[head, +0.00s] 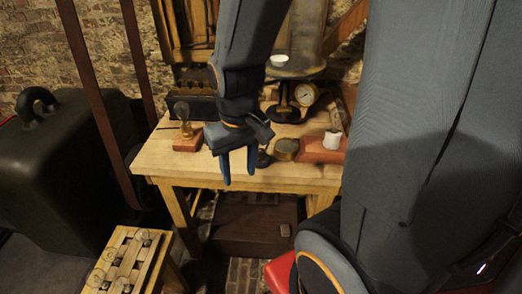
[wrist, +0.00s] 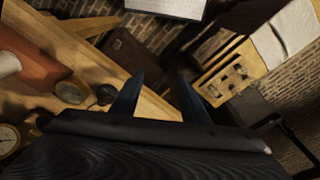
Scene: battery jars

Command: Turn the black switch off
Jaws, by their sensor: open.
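A small dark round object, probably the black switch (head: 264,158), sits near the front edge of the wooden table (head: 190,172), partly hidden behind my gripper. It also shows in the wrist view (wrist: 105,95), left of my fingers. My gripper (head: 238,172) is open and empty, its fingers pointing down at the table's front edge, left of the dark object. In the wrist view my gripper (wrist: 160,80) has its two blue fingers apart with nothing between them. The switch's lever position is too small to tell.
A brass disc (head: 286,149) lies just right of the dark object. A white cup (head: 331,140) stands on a reddish block (head: 312,154). A bulb (head: 183,112) stands on a wooden base at left. A gauge (head: 305,95) is behind. A slatted wooden stand (head: 126,262) is front left.

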